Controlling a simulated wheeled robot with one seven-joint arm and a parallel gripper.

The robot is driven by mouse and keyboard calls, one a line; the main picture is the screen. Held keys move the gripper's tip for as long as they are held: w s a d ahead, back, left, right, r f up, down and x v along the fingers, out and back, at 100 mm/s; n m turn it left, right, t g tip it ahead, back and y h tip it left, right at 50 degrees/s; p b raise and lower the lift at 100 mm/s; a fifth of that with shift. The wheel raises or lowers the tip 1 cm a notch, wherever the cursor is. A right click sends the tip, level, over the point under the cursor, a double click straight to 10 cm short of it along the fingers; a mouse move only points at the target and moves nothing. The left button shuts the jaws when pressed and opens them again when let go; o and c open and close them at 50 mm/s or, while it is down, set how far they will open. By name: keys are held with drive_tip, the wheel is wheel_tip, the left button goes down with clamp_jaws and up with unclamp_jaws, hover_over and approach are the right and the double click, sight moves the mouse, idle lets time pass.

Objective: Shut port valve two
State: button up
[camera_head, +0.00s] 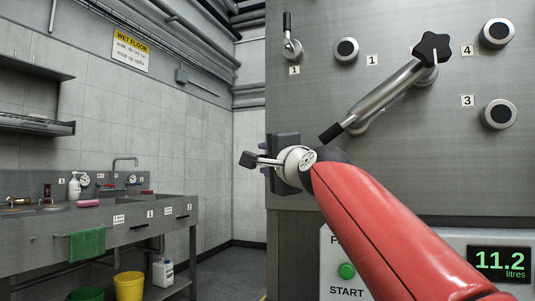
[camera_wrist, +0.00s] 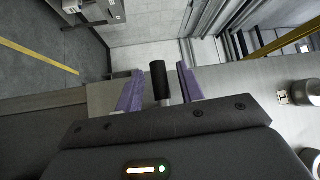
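My gripper (camera_head: 263,157) is at the left edge of the steel panel, with its purple fingers pointing left. In the wrist view my gripper (camera_wrist: 160,72) is open, with one finger on each side of a black lever grip (camera_wrist: 159,80). Gaps show between the grip and both fingers. In the head view the lever's black grip (camera_head: 247,159) sticks out left past the fingers on a silver rod. The lever's base and any number label are hidden behind my gripper and arm. Another valve lever (camera_head: 289,40), labelled 1, stands upright above.
The panel (camera_head: 300,100) carries round capped ports, such as one labelled 1 (camera_head: 345,50) and one labelled 3 (camera_head: 499,114). A long steel arm with a black star knob (camera_head: 432,48) juts out right of my gripper. A green START button (camera_head: 346,271) is below. A sink bench (camera_head: 150,215) stands left.

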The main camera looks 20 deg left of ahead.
drive_tip(key=shift+w+a, duration=0.2)
drive_tip(key=shift+w, duration=0.05)
clamp_jaws()
